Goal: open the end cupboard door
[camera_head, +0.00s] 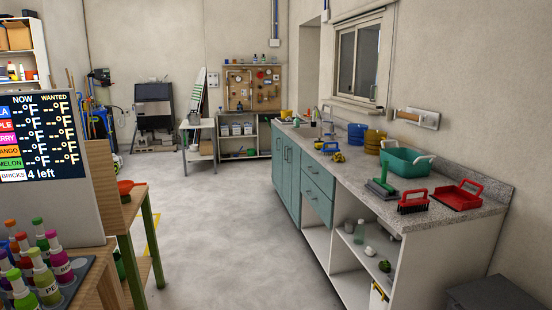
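A row of teal cupboard fronts stands under the speckled counter (425,188) on the right side of the room. At its far end are two tall teal cupboard doors (279,168), side by side, with dark vertical handles near their shared edge. Both look closed. The nearest end of the unit is open white shelving (352,285) with no door visible. Neither of my grippers is in this view.
Clear grey floor (215,225) runs along the cupboard fronts. A wooden table (133,205) with a green leg and a red pan (130,187), plus several syrup bottles (45,280), stand at left. A dark box (492,294) sits at lower right.

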